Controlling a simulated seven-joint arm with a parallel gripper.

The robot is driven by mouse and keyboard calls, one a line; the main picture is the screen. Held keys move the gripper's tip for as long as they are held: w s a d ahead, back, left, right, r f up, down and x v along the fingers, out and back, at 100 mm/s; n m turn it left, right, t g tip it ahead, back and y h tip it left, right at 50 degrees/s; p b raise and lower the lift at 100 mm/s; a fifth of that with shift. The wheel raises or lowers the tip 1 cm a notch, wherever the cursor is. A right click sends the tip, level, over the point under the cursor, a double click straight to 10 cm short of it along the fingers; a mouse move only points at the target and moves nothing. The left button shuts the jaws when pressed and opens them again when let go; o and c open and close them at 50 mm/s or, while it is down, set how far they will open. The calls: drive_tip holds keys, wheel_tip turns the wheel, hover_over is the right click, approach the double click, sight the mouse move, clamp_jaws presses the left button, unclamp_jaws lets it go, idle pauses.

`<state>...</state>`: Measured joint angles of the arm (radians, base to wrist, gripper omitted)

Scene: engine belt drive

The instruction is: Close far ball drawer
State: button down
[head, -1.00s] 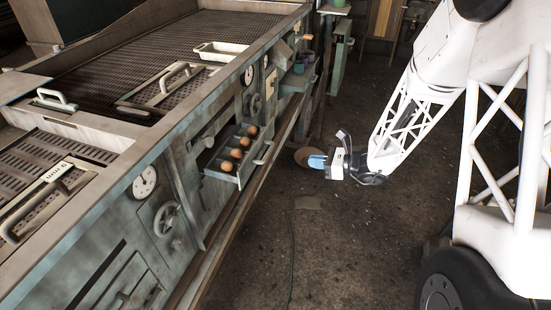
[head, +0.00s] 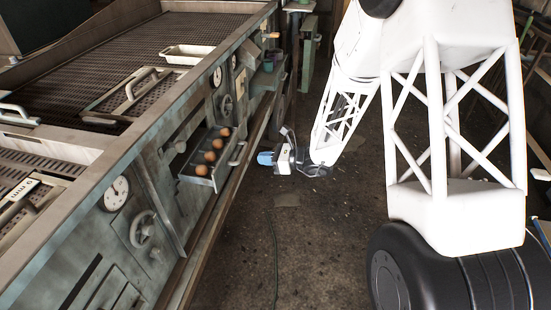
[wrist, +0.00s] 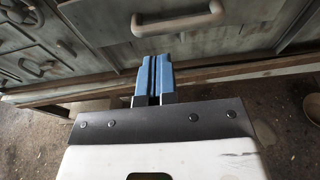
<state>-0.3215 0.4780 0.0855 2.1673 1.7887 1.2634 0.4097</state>
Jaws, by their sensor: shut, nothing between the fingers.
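The ball drawer (head: 200,182) stands pulled out from the side of the machine in the head view. Several brown balls (head: 210,156) sit in a row inside it. Its handle (head: 238,153) is on the front face. My gripper (head: 262,158) has blue fingers and is just right of that handle, with a small gap. In the wrist view the shut, empty fingers (wrist: 153,60) point toward a grey-green drawer front (wrist: 110,22) with a pale bar handle (wrist: 178,19) above them. Whether they touch it cannot be told.
The machine's side carries a dial (head: 115,193) and a handwheel (head: 142,228) near the drawer. A wooden rail (head: 205,240) runs along its lower edge. A white tray (head: 187,54) lies on top. The floor (head: 290,240) right of the machine is mostly clear, with a thin cable.

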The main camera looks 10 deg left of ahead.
drive_tip(key=shift+a+f, duration=0.25)
drive_tip(key=shift+a, duration=1.1)
drive_tip(key=shift+a+f, duration=0.25)
drive_tip(key=shift+a, duration=1.05)
drive_tip(key=shift+a, duration=0.1)
approach(204, 150)
drive_tip(key=s+a, duration=0.1)
drive_tip(key=a, duration=0.3)
drive_tip(key=s+a, duration=0.1)
drive_tip(key=a, duration=0.2)
drive_tip(key=shift+s+a+r, duration=0.1)
drive_tip(key=shift+s, duration=0.25)
drive_tip(key=shift+a+r, duration=0.1)
drive_tip(key=shift+a, duration=0.2)
drive_tip(key=shift+a, duration=0.15)
drive_tip(key=shift+r, duration=0.1)
drive_tip(key=d, duration=0.5)
drive_tip(key=d+r, duration=0.1)
drive_tip(key=d, duration=0.3)
drive_tip(key=d+r, duration=0.1)
drive_tip(key=d, duration=0.4)
drive_tip(key=shift+d+r, duration=0.15)
drive_tip(key=shift+d, duration=0.2)
